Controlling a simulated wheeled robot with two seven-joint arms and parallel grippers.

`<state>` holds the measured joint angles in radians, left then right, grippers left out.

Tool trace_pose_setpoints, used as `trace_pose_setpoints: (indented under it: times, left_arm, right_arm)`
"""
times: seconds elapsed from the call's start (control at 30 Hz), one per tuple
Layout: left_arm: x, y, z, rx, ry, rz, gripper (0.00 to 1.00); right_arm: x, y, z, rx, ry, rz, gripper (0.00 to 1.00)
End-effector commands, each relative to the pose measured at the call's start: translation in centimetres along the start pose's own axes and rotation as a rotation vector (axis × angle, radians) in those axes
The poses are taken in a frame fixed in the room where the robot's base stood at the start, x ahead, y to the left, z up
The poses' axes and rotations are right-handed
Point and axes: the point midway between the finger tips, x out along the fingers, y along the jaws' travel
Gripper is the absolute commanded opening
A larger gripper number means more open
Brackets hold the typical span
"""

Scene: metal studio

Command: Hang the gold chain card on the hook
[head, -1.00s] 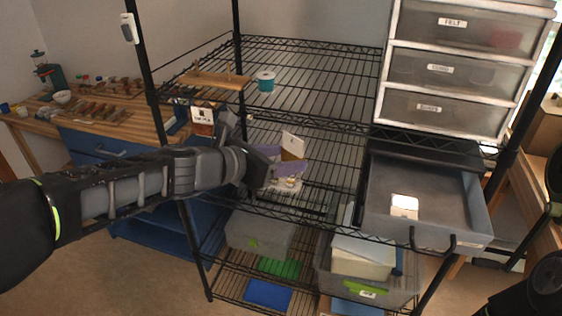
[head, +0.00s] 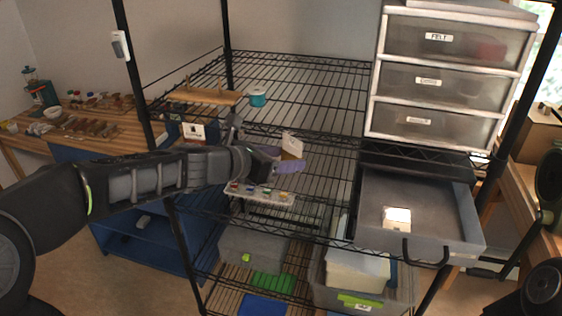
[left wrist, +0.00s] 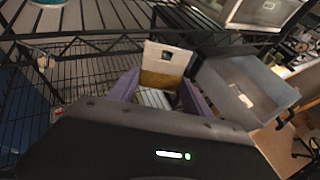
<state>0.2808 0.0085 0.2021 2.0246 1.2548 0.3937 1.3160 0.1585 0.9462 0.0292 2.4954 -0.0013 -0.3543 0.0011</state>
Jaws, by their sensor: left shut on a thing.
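The card (head: 291,147), white on top and gold-brown below, is held between the purple fingers of my left gripper (head: 280,158). It stands roughly upright in front of the middle of the black wire rack. In the left wrist view the card (left wrist: 165,62) shows a dark square mark, with a purple finger on each side. My left gripper is shut on it. A wooden board with small upright pegs (head: 205,96) lies on the upper shelf at the left. Another white-and-brown card (head: 193,132) shows below that board. I cannot make out which part is the hook.
An open grey drawer (head: 455,228) juts out at the right with a white-labelled item (head: 397,218) inside. A tray of small coloured pieces (head: 262,194) lies below my gripper. A teal tub (head: 257,98) stands beside the pegged board. The upper shelf's middle is bare.

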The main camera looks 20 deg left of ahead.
Motion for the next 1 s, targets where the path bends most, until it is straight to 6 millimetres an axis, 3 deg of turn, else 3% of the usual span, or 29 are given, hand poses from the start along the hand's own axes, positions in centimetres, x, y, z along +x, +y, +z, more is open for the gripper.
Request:
trace_pose_setpoints:
  times: [0.3, 1.0]
  left_arm:
    - [1.4, 0.7, -0.3, 0.001, 0.000, 0.000, 0.18]
    - [1.6, 0.7, -0.4, 0.001, 0.000, -0.001, 0.18]
  right_arm:
    - [0.4, 0.2, 0.0, 0.000, 0.000, 0.000, 0.00]
    - [0.5, 0.2, 0.0, 0.000, 0.000, 0.000, 0.00]
